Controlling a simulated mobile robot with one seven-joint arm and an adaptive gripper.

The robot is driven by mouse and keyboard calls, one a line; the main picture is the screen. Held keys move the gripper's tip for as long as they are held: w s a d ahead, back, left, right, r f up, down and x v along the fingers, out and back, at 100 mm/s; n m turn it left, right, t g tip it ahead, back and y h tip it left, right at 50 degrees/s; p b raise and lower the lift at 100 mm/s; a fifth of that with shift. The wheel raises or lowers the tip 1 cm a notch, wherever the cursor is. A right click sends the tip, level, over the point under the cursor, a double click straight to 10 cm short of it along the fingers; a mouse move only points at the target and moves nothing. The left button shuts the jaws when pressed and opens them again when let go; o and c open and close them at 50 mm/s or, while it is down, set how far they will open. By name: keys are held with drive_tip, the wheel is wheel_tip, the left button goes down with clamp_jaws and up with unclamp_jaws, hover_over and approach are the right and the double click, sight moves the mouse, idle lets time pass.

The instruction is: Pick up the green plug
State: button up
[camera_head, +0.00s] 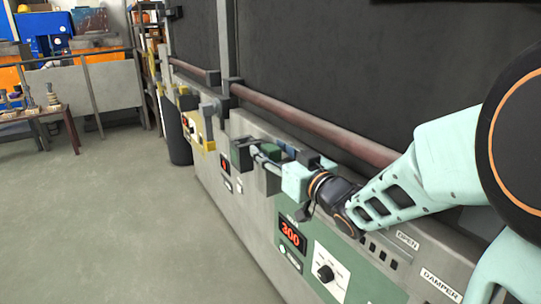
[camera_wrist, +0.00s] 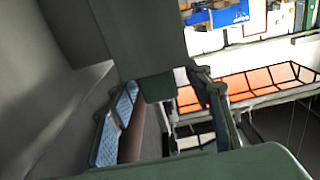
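The green plug (camera_head: 270,151) appears in the head view as a small dark green block on the front of the machine, among my fingers. My gripper (camera_head: 264,153) reaches it from the right, along the machine's face. In the wrist view a dark green block (camera_wrist: 157,88), which looks like the plug, shows between the fingers of my gripper (camera_wrist: 163,98). The left finger has a blue textured pad. The fingers stand apart, with a visible gap on the right side of the block. A large grey-green block above partly covers this view, so contact is unclear.
A reddish bar (camera_head: 300,120) runs along the machine above my gripper. A panel with a red 300 display (camera_head: 290,233) and a knob lies below my wrist. A yellow panel (camera_head: 199,132) is farther along. The floor at left (camera_head: 110,220) is clear.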

clamp_jaws()
drive_tip(key=shift+a+r, duration=0.15)
drive_tip(key=shift+r, duration=0.05)
idle(0.3)
